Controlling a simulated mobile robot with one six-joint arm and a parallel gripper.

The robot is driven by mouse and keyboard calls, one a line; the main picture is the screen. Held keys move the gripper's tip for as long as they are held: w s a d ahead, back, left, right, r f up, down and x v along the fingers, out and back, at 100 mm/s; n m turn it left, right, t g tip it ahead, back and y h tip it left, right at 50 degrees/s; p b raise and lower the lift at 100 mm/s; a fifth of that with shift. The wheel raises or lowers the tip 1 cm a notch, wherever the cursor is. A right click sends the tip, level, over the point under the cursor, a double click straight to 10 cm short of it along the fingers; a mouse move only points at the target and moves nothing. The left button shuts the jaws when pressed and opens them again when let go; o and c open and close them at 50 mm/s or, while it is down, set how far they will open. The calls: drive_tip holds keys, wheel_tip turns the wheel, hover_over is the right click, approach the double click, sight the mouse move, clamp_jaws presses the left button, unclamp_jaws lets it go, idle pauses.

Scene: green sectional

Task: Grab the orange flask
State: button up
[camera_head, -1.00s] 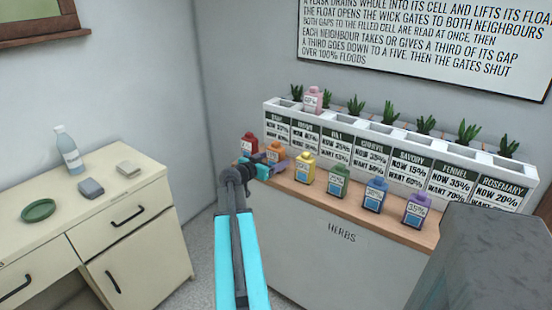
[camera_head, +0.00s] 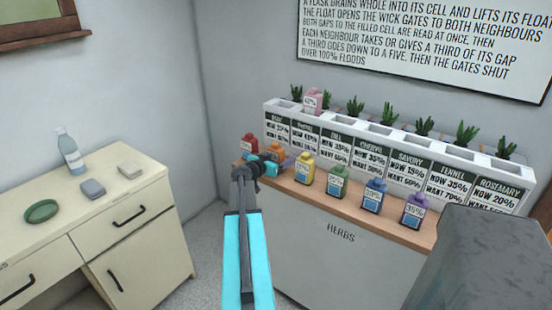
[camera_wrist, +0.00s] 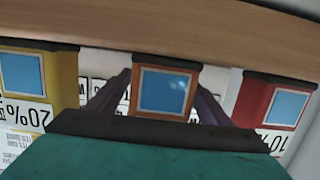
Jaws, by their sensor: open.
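The orange flask (camera_head: 276,149) stands on the wooden counter top, between the red flask (camera_head: 250,143) and the yellow flask (camera_head: 305,167). My gripper (camera_head: 272,163) is at it and hides its lower part in the head view. In the wrist view the orange flask (camera_wrist: 164,91) sits between my two purple-grey fingers, one on each side, with a blue square on its face. The fingers are open. I cannot tell whether either one touches it. The picture there is upside down.
The red flask (camera_wrist: 272,103) and yellow flask (camera_wrist: 38,78) stand close on either side. Green (camera_head: 338,181), blue (camera_head: 375,195) and purple (camera_head: 415,210) flasks continue the row. A white planter (camera_head: 500,193) with labelled cells stands behind, a pink flask (camera_head: 313,101) on it.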

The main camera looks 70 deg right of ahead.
drive_tip(key=shift+c, duration=0.5)
drive_tip(key=c, duration=1.2)
drive_tip(key=shift+r, duration=0.1)
drive_tip(key=shift+r+b, duration=0.4)
drive_tip(key=shift+r, duration=0.7)
drive_tip(key=s+b+v, duration=0.1)
drive_tip(key=v, duration=0.4)
drive_tip(key=s+b+v, duration=0.1)
drive_tip(key=v, duration=0.4)
drive_tip(key=s+a+b+v, duration=0.1)
drive_tip(key=v, duration=0.4)
drive_tip(key=shift+a+f, duration=0.2)
drive_tip(key=shift+a, duration=0.2)
